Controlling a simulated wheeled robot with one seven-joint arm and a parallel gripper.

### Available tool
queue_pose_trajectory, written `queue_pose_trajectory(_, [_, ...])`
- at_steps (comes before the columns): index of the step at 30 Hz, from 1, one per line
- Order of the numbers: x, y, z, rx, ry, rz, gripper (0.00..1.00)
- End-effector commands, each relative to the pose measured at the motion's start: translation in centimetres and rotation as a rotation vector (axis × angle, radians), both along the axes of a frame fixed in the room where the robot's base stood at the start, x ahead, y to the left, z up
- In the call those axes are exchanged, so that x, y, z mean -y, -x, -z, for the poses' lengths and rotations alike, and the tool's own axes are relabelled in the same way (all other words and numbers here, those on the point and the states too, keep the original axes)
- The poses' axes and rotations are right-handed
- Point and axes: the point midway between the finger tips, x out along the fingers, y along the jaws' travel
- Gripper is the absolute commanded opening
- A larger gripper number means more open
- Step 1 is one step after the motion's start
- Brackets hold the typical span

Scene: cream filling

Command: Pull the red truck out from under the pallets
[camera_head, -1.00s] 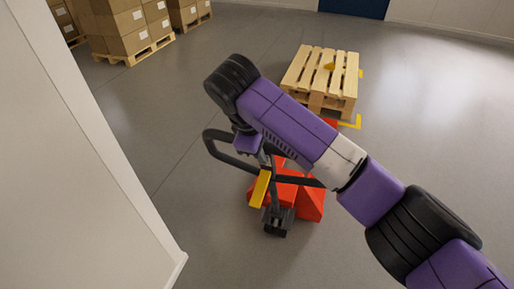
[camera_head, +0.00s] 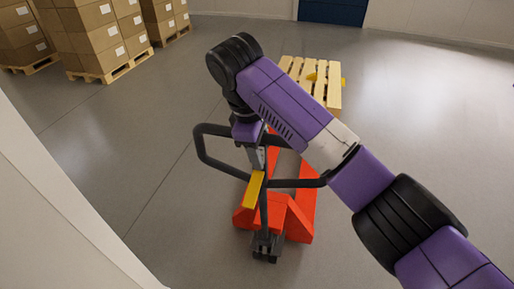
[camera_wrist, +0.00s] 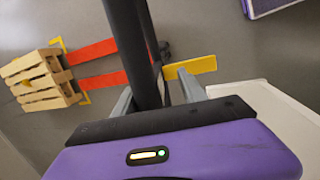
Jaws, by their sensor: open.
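The red pallet truck (camera_head: 276,218) stands on the floor, its black loop handle (camera_head: 205,157) rising toward my arm. My gripper (camera_head: 257,158) is at the handle; in the wrist view its grey fingers (camera_wrist: 157,97) stand open on either side of a black handle bar (camera_wrist: 134,50). I cannot tell whether they touch it. The wooden pallet (camera_head: 325,88) is behind my arm in the head view. In the wrist view, the two red forks (camera_wrist: 92,52) run toward the pallet (camera_wrist: 38,82). Their tips are at its near edge; I cannot tell if any part lies under it.
A yellow bar (camera_head: 254,190) sits by the truck's handle. A pale wall or panel (camera_head: 50,215) is close on the left. Pallets of cartons (camera_head: 100,35) stand at the back left. Open grey floor (camera_head: 430,150) lies to the right.

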Motion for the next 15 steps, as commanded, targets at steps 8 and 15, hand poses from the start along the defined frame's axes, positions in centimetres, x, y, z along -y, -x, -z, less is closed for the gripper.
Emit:
queue_pose_trajectory(8, [-0.53, 0.08, -0.42, 0.006, -0.006, -0.010, 0.51])
queue_pose_trajectory(15, [-0.67, 0.09, -0.53, 0.007, -0.008, -0.012, 0.51])
